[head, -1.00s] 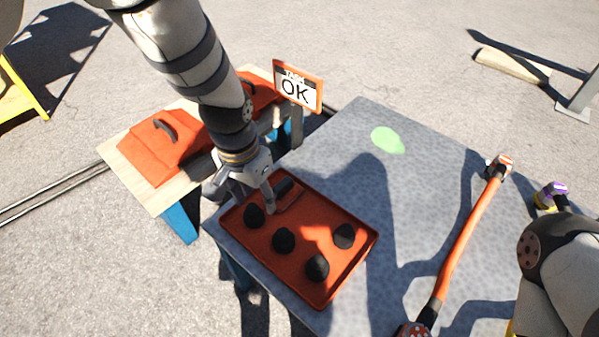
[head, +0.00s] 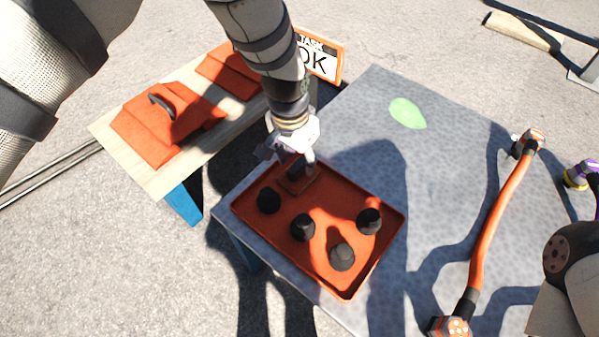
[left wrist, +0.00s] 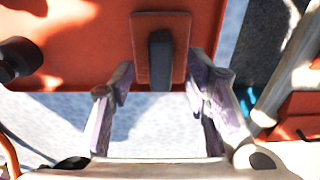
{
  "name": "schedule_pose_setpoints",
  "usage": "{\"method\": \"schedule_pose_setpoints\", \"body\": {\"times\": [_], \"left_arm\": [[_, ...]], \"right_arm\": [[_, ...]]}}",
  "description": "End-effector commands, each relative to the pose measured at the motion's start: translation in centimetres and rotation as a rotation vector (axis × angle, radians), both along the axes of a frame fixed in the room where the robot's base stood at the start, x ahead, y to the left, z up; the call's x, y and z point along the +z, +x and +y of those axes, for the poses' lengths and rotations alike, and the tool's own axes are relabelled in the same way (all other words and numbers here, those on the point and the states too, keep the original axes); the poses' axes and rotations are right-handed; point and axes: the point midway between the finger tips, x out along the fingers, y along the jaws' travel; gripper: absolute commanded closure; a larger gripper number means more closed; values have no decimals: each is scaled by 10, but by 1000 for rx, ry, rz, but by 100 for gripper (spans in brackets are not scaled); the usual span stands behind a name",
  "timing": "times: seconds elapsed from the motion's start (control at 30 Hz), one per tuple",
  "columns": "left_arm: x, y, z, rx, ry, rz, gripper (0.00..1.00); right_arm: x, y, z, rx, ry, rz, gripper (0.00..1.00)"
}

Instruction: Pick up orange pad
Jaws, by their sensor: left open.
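The orange pad (head: 296,186) is a small flat plate with a black upright grip, lying at the far end of the orange tray (head: 350,294). My left gripper (head: 291,164) is open above it, pointing down and partly hiding it. In the left wrist view the pad (left wrist: 142,48) and its dark grip (left wrist: 160,52) lie ahead between the two fingers (left wrist: 158,84).
Several black knobs (head: 342,257) stand in the tray. The tray lies on a grey table (head: 440,190) with a green patch (head: 407,113). A long orange bar (head: 492,220) lies right. A wooden bench (head: 160,183) with orange pieces (head: 150,135) and an OK sign (head: 321,58) are beyond.

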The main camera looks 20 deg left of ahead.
Motion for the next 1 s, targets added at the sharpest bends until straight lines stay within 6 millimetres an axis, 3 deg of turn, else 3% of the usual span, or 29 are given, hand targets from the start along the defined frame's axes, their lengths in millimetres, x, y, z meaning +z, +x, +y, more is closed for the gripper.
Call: {"method": "schedule_pose_setpoints", "body": {"times": [0.03,0.13,0.37,0.57,0.6,1.0], "left_arm": [[-13,1,-1,-1,1,4,57],[-25,3,-1,-1,0,2,57],[-26,4,-2,0,0,-1,57],[-26,4,-1,0,0,0,97],[-26,4,-1,0,0,0,100],[-18,4,-1,0,0,-1,100]], "right_arm": [[-4,-2,0,0,0,5,39],[-6,-2,0,0,0,8,39],[-5,-2,0,0,0,7,39],[-5,-2,0,0,0,7,39],[-5,-2,0,0,0,7,39],[-4,-1,0,0,0,5,39]]}}
